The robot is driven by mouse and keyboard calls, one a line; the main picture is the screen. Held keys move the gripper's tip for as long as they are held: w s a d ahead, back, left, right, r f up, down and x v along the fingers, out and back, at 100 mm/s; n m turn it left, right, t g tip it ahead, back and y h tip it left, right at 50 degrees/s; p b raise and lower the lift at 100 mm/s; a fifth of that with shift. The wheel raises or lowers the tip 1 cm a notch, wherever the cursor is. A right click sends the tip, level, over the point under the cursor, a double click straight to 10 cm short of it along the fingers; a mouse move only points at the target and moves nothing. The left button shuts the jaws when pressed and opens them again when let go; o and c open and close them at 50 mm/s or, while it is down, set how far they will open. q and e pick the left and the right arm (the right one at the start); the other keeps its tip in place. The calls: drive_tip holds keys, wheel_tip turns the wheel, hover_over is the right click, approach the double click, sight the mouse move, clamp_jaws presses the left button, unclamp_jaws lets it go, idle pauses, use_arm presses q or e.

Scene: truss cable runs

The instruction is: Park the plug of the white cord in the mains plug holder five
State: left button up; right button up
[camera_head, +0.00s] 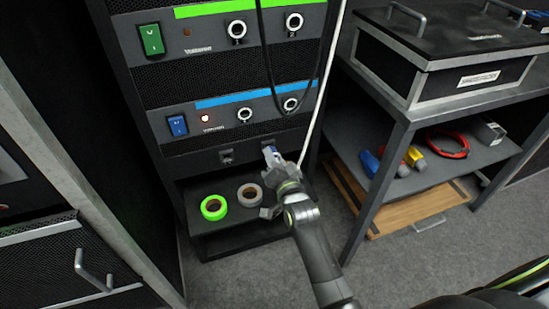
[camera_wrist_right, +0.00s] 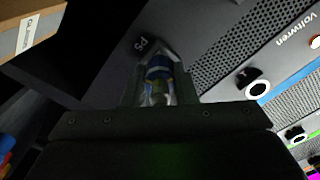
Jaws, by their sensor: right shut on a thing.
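My right gripper (camera_head: 272,158) is shut on a plug at the low panel of the rack. In the right wrist view the plug (camera_wrist_right: 158,74) shows blue and pale between the fingers. A dark holder marked P5 (camera_wrist_right: 142,43) is right at the fingertips. I cannot tell whether the plug is seated in it or just in front of it. The white cord (camera_head: 316,100) hangs down the rack's right side towards my right gripper; its lower end is hidden by the gripper. Another dark holder (camera_head: 227,156) is to the left on the same panel. My left gripper is not in view.
A black cable (camera_head: 265,45) hangs in front of the two units above. Green tape (camera_head: 214,207) and grey tape (camera_head: 249,194) lie on the low shelf (camera_head: 197,224) below. A bench (camera_head: 375,120) with a lidded case (camera_head: 440,75) stands close on the right.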

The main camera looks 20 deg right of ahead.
drive_tip(key=shift+p, duration=0.3)
drive_tip(key=shift+w, duration=0.45)
idle(0.4)
idle(0.6)
drive_tip(key=o, duration=1.1)
